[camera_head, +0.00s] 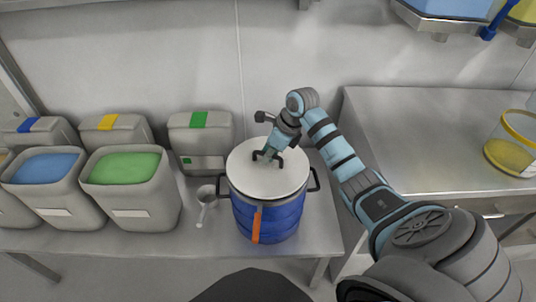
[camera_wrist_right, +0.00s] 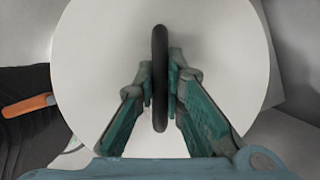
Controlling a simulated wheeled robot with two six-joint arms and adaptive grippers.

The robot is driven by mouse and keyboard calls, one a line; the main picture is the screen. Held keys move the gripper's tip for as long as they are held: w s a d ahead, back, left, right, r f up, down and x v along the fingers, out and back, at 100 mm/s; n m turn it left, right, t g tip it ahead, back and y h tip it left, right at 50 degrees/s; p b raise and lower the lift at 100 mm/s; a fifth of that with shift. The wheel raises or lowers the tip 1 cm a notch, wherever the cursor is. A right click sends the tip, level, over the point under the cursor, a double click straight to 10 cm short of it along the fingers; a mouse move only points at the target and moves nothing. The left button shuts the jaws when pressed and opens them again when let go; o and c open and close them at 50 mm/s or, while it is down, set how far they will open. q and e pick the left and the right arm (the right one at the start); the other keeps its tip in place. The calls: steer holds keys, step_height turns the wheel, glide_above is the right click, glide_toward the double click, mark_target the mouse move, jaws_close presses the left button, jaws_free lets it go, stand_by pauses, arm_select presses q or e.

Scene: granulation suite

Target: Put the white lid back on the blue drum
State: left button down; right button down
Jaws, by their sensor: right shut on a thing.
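The blue drum (camera_head: 283,214) stands upright on the metal bench, with black side handles and an orange strip down its front. The white lid (camera_head: 245,172) covers the drum's mouth from the head view and hides its rim. I cannot tell whether the lid rests on the rim or is slightly above it. My right gripper (camera_head: 268,155) is shut on the lid's black handle. In the right wrist view my gripper (camera_wrist_right: 160,88) has a finger on each side of the black handle (camera_wrist_right: 160,55), with the white lid (camera_wrist_right: 228,50) behind. My left gripper is not in view.
Left of the drum are a metal scoop (camera_head: 204,201) and grey bins, including one of green powder (camera_head: 125,167) and one of blue powder (camera_head: 44,167). A wall is behind.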

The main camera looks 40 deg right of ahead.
steer(key=shift+f+b, duration=0.4)
steer(key=shift+f, duration=0.1)
steer(key=c, duration=1.6)
jaws_free()
steer(key=v, duration=1.2)
steer(key=shift+s+d, duration=0.1)
